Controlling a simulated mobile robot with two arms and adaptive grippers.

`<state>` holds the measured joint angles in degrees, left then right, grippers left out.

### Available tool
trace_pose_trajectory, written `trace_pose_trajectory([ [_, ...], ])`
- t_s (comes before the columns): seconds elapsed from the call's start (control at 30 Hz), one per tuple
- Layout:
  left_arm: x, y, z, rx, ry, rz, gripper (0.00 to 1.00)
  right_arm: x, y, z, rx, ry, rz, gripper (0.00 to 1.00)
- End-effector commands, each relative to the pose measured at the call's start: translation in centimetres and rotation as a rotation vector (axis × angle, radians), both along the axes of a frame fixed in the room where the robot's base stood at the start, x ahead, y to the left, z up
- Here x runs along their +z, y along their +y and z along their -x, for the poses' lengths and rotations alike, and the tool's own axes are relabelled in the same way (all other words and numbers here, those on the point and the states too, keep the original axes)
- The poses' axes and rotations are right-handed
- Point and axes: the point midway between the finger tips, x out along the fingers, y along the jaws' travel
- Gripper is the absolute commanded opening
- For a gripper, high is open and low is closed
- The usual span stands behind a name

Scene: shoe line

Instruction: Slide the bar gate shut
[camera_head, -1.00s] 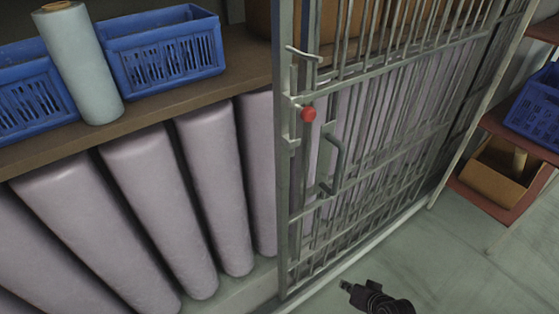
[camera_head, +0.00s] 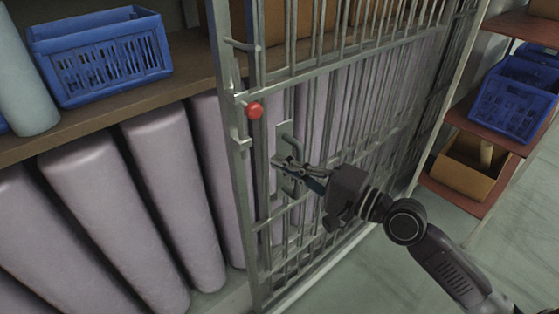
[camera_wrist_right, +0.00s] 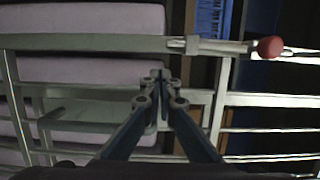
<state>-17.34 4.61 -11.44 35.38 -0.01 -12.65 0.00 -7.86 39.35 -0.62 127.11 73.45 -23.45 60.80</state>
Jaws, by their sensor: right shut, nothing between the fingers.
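The bar gate (camera_head: 354,74) is a grey metal frame with upright bars, standing in front of the shelving. Its near post carries a red knob (camera_head: 254,111), also visible in the right wrist view (camera_wrist_right: 270,48). A D-shaped pull handle (camera_head: 287,133) sits on a plate to the right of the knob. My right gripper (camera_head: 283,164) is in front of the handle and overlaps its lower part. In the right wrist view its fingertips (camera_wrist_right: 160,77) are together with nothing between them. Whether they touch the handle I cannot tell. My left gripper is not in view.
Pale lilac rolls (camera_head: 172,190) stand under a brown shelf (camera_head: 120,105) at the left, with a blue crate (camera_head: 105,60) on it. A red-brown rack (camera_head: 470,187) with blue crates (camera_head: 510,105) is at the right. The floor (camera_head: 400,265) in front is clear.

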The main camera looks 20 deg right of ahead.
Motion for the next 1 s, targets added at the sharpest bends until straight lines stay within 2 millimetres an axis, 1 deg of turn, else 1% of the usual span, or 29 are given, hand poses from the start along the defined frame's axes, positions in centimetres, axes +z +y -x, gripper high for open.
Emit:
trace_pose_trajectory([
  [0.03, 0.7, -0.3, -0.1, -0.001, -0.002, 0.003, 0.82, 0.5, 0.5, -0.6, 0.001, -0.002, -0.004, 0.0],
  [0.2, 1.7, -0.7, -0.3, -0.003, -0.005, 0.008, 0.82, 0.5, 2.2, -2.9, 0.0, -0.003, -0.003, 0.0],
  [0.4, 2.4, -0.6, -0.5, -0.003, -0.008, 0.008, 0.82, 0.3, 3.9, -5.3, -0.001, -0.001, -0.001, 0.0],
  [0.5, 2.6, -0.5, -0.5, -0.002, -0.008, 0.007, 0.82, 0.2, 4.5, -6.0, -0.001, 0.0, 0.0, 0.0],
  [0.67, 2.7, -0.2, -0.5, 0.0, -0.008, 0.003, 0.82, 0.0, 4.9, -6.6, -0.001, 0.0, 0.002, 0.0],
  [1.0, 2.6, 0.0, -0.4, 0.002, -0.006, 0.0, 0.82, 0.0, 4.9, -6.6, 0.0, 0.0, 0.002, 0.0],
])
